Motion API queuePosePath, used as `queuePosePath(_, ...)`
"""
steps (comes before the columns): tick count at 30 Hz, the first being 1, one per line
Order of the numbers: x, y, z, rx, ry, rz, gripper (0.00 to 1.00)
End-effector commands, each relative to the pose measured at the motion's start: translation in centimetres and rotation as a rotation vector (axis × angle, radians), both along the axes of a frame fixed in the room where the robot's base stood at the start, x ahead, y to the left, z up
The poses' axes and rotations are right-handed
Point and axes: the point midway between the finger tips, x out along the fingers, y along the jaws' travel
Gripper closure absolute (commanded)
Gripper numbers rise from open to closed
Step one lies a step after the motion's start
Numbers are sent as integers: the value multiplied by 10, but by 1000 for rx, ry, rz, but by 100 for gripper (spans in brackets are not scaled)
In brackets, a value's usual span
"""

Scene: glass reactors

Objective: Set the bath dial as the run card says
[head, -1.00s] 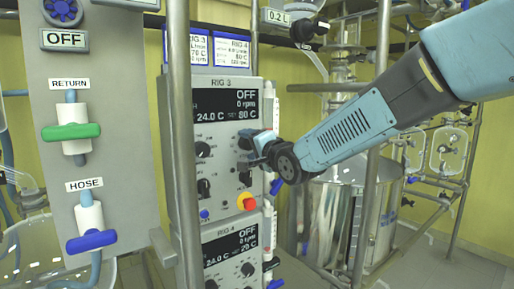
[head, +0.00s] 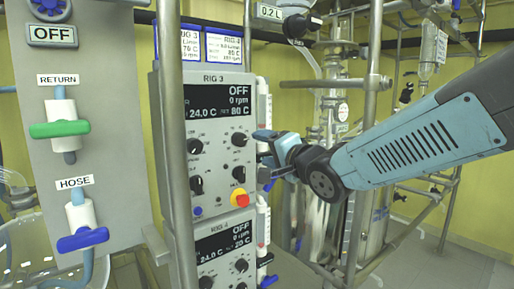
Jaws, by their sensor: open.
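The RIG 3 panel (head: 217,125) stands left of centre. Its display (head: 219,102) reads OFF, 0 rpm, 24.0 C and SET 80 C. Below are black knobs: upper left (head: 195,146), upper right (head: 239,139), lower left (head: 196,185) and lower right (head: 238,174). Their labels are too small to read, so I cannot tell which is the bath dial. Two blue-edged cards, for RIG 3 (head: 191,44) and RIG 4 (head: 229,47), sit above the panel; their small print is unclear. My gripper (head: 264,154) is open and empty at the panel's right edge, clear of the knobs.
The RIG 4 panel (head: 224,255) is underneath. A steel post (head: 176,150) stands close on the panel's left. A grey board with green (head: 60,129) and blue (head: 82,239) valve handles is further left.

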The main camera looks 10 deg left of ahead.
Motion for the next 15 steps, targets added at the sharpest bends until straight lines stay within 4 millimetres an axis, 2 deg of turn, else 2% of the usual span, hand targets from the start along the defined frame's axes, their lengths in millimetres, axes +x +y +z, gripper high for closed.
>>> queuePosePath(6, -16, -15, 0, 0, -1, 0, 32)
queuePosePath(15, -20, -20, 0, 0, 0, 0, 32)
